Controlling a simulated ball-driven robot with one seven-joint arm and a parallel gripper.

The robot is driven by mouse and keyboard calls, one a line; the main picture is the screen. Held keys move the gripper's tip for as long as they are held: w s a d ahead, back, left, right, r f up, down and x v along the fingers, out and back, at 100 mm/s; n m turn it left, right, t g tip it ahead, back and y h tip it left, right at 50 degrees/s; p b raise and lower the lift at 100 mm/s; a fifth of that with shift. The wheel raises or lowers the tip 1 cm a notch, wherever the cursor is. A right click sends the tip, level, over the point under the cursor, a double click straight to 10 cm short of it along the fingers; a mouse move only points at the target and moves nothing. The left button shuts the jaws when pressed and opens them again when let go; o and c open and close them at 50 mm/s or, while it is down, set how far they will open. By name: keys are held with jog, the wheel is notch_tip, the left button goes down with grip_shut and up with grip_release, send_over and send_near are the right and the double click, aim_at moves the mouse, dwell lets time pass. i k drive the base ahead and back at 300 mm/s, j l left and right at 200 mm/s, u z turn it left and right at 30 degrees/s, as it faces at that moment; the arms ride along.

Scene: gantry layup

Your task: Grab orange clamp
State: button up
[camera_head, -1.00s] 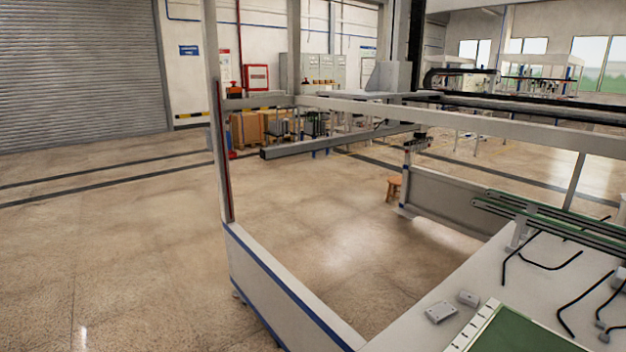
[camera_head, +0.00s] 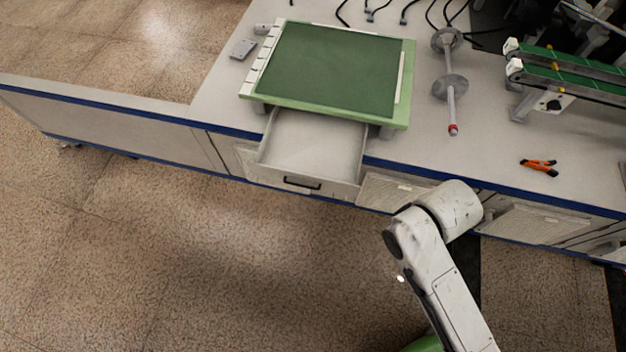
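The orange clamp (camera_head: 539,167), with black parts, lies flat on the light grey bench top (camera_head: 490,150) at the right, near the bench's blue front edge. Nothing touches it. A white link of my arm shows at the lower middle, in front of the bench and left of the clamp. My gripper is not in view.
A drawer (camera_head: 310,145) stands open below a green board (camera_head: 335,65) and juts out from the bench. A spindle with discs (camera_head: 449,85) lies left of the clamp. Green-topped rails (camera_head: 570,75) stand behind it. Black cables (camera_head: 405,12) lie at the back. The floor in front is clear.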

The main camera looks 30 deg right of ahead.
aim_at(533, 163)
jog(key=z, duration=1.85)
jog(key=i+j+u, duration=0.3)
jog(key=i, duration=0.2)
